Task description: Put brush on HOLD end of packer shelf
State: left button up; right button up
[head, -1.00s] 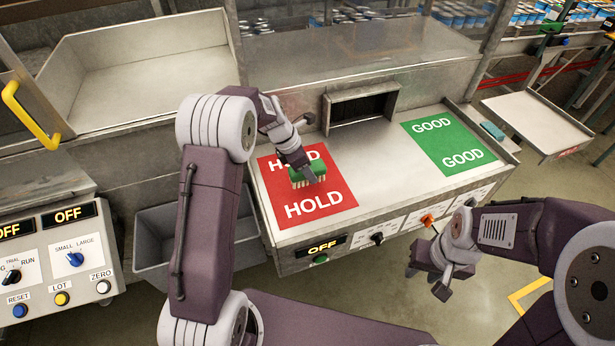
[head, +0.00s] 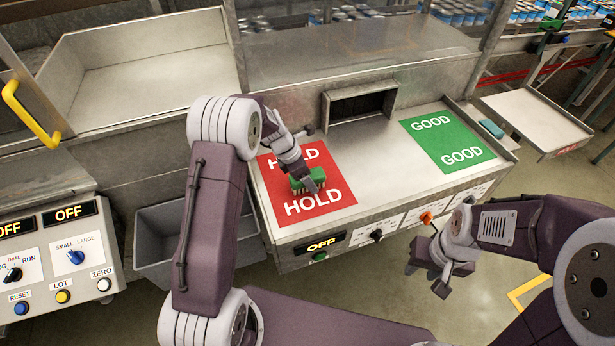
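The green brush (head: 299,184) with pale bristles is over the red HOLD mat (head: 330,194) at the left end of the packer shelf (head: 377,160). My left gripper (head: 312,184) reaches down from above and is shut on the brush. The bristles are at or just above the mat; I cannot tell whether they touch. My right gripper (head: 427,283) is empty in front of the shelf, with its fingers apart.
A green GOOD mat (head: 448,140) covers the shelf's right end, with a teal block (head: 491,128) beside it. Bare shelf lies between the mats. A grey bin (head: 160,255) stands below left, near a control panel (head: 60,270). A dark slot (head: 360,105) opens behind.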

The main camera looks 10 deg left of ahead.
pick_arm(q)
jog(key=v, duration=1.2)
jog(key=s+f+m+y, duration=0.1)
jog(key=s+f+m, duration=0.1)
jog(key=s+m, duration=0.5)
jog(key=s+f+m+y, duration=0.1)
jog(key=s+f+m, duration=0.1)
jog(key=s+m, duration=0.5)
jog(key=s+f+m+g+y, duration=0.1)
jog(key=s+f+m, duration=0.1)
jog(key=s+m, duration=0.5)
jog(key=shift+s+d+f+m, duration=0.1)
jog(key=shift+s+d+m, duration=0.05)
jog(key=shift+m, duration=0.75)
jog(key=shift+s+d+f+m, duration=0.1)
jog(key=shift+d+m, duration=0.1)
jog(key=shift+m, duration=0.7)
